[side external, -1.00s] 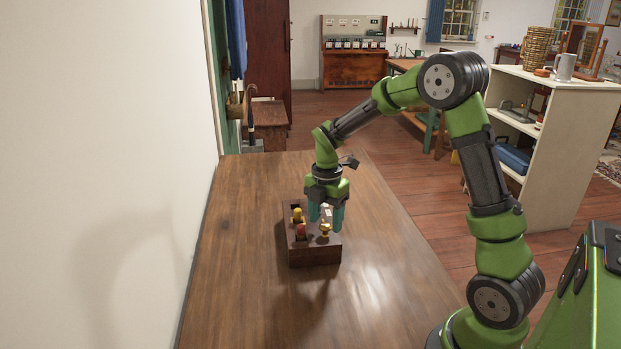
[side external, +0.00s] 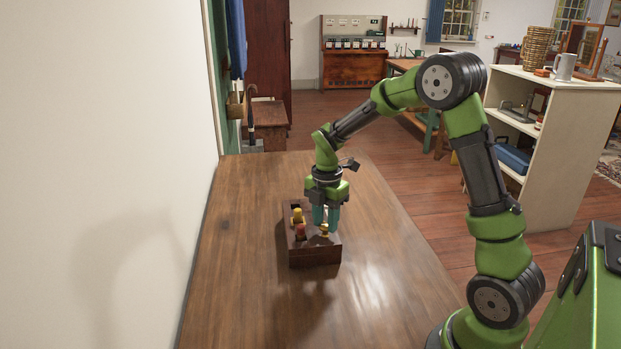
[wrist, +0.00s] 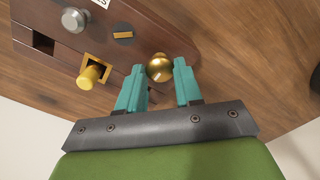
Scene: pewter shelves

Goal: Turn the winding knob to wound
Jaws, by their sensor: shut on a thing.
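A dark wooden box (side external: 315,257) stands on the table with knobs and pegs on its top. A round brass knob (wrist: 159,67) sits between the teal fingertips of my gripper (wrist: 160,72), which is shut on it. In the side view the brass knob (side external: 324,231) shows just below my gripper (side external: 326,222), partly hidden by the fingers. The box also bears a silver knob (wrist: 74,19), a yellow peg (wrist: 90,76) in a brass-framed slot, and a dark disc (wrist: 123,34) with a brass bar. I cannot read any wound mark.
The wooden table (side external: 245,270) is clear around the box. A white wall (side external: 100,170) runs along the table's left side. A cream shelf unit (side external: 560,150) stands behind my arm.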

